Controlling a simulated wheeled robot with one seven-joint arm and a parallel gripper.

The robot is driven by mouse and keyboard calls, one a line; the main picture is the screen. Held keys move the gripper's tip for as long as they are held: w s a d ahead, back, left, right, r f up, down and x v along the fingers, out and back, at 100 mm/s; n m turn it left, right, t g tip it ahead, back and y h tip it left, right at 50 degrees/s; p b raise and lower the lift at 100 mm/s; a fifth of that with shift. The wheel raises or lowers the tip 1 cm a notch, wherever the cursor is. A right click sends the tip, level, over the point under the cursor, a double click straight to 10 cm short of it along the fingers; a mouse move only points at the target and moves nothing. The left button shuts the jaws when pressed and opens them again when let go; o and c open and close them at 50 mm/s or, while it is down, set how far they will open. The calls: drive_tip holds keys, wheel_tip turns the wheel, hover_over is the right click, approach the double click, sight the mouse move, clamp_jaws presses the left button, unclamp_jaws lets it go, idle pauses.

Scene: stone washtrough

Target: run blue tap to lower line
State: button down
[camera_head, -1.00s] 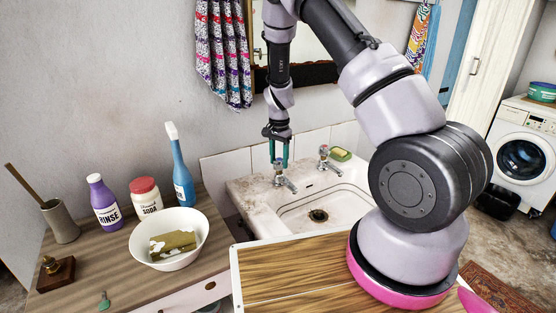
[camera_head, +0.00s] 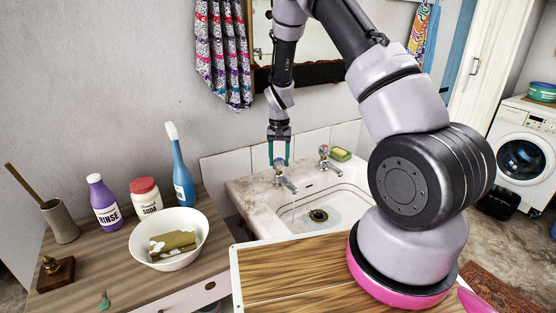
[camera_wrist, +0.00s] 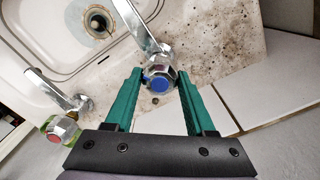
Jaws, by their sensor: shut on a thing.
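The blue tap (camera_head: 284,182) stands at the left back corner of the stone basin (camera_head: 240,192). In the wrist view its knob (camera_wrist: 160,79) has a blue cap, and its chrome spout reaches over the basin. My gripper (camera_head: 279,164) comes down from above, its teal fingers shut on the knob from both sides. A thin stream seems to fall from the spout. A shallow bluish pool (camera_head: 343,208) shows on the basin floor around the dark drain (camera_head: 318,215).

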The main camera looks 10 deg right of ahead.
drive_tip(key=shift+a, duration=0.1)
idle(0.3)
drive_tip(key=shift+c, duration=1.2)
unclamp_jaws()
wheel_tip(320, 180, up, 11)
